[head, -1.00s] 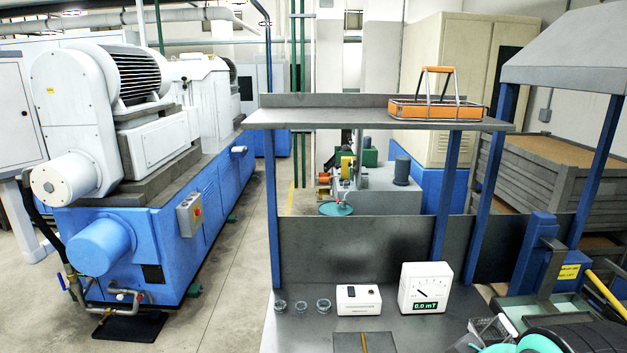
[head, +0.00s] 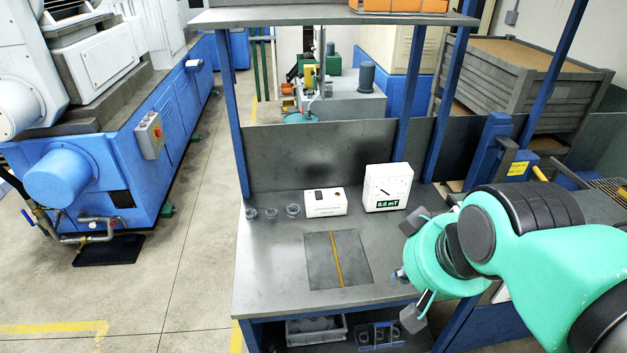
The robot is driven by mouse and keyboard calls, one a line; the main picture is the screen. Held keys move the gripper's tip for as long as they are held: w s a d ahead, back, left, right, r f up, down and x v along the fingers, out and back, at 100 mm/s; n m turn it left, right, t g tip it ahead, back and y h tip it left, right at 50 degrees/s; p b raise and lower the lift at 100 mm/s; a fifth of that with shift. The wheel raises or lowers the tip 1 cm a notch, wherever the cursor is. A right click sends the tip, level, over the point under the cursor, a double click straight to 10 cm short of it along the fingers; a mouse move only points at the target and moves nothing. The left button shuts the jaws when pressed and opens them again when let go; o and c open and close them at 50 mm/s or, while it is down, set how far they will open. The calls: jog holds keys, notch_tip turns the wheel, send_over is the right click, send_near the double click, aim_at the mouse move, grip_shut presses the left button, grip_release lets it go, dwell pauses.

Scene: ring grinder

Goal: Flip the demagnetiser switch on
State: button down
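A small white box (head: 326,205) with a dark switch (head: 319,195) on its top stands at the back of the grey bench; it appears to be the demagnetiser's switch box. The switch's position is too small to tell. A white meter (head: 388,186) to its right reads 0.0 mT. A dark square plate (head: 318,268) with a yellow line lies on the bench in front of the box. My gripper (head: 408,270) is at the bench's right side, to the right of the plate and apart from the box.
Several small glass rings (head: 271,213) sit left of the box. An overhead shelf (head: 330,19) on blue posts holds an orange basket (head: 400,5). The bench's left front is clear. A grey bin (head: 316,330) is underneath. A blue machine (head: 65,175) stands left.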

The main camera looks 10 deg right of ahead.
jog(key=w+a+f+y+b, duration=0.1)
jog(key=w+a+y, duration=0.25)
jog(key=w, duration=1.45)
jog(key=w+a+f+y+b, duration=0.15)
jog(key=w+a, duration=0.35)
jog(key=w, duration=1.3)
jog(key=w+d+f+t+b, duration=0.1)
jog(key=w+d+f, duration=0.1)
jog(key=w+f, duration=0.8)
jog(key=w+d+f+m+t+b, duration=0.1)
jog(key=w+f+t, duration=0.1)
jog(key=w+f, duration=0.9)
jog(key=w, duration=0.7)
jog(key=shift+w+d, duration=0.35)
jog(key=shift+d, duration=0.05)
jog(key=shift+f, duration=0.2)
jog(key=b, duration=0.1)
send_over(321, 194)
jog(key=shift+s+a+f, duration=0.1)
jog(key=shift+s+f, duration=0.05)
jog(key=shift+f, duration=1.5)
jog(key=shift+s+f, duration=0.1)
jog(key=shift+f, duration=1.55)
jog(key=shift+w+f+b, duration=0.15)
jog(key=shift+f+b, duration=0.75)
jog(key=shift+b, duration=0.4)
